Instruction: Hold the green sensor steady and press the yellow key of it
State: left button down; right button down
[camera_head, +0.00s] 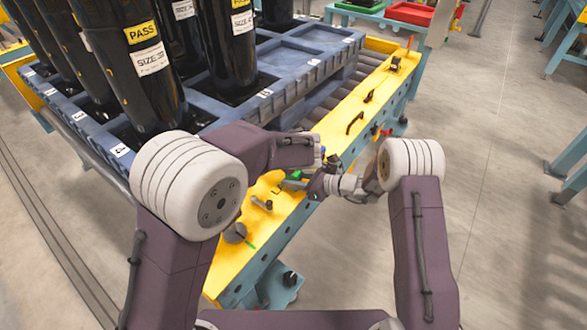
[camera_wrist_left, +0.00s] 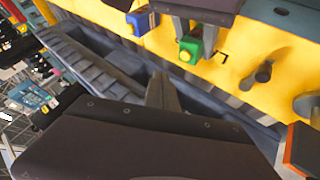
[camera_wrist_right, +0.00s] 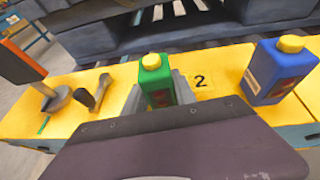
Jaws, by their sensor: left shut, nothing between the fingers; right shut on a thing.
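The green sensor (camera_wrist_right: 158,88) stands on the yellow beam in the right wrist view, its yellow key (camera_wrist_right: 151,61) on top. My right gripper (camera_wrist_right: 160,88) is shut on it, one grey finger on each side. The left wrist view also shows the sensor (camera_wrist_left: 194,45) and its key (camera_wrist_left: 185,55) between those fingers. My left gripper (camera_wrist_left: 163,82) is shut and empty, with its fingertips near the key; a small gap shows in that picture. In the head view, my arms hide most of the sensor (camera_head: 296,175).
A blue sensor (camera_wrist_right: 279,72) with a yellow key stands to the right on the yellow beam (camera_wrist_right: 215,108). A dark knob (camera_wrist_right: 98,92) and a grey disc (camera_wrist_right: 57,99) are to the left. A blue pallet (camera_head: 300,62) with black compressors (camera_head: 138,62) lies beside the beam.

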pick_arm(q)
jog(key=shift+f, duration=1.65)
jog(key=shift+f, duration=0.1)
dwell(0.7)
jog(key=shift+f, duration=0.3)
jog(key=shift+f, duration=0.45)
dwell(0.5)
jog(key=shift+r, duration=0.85)
notch_tip(320, 180, up, 5)
jog(key=shift+r, duration=0.1)
dwell(0.4)
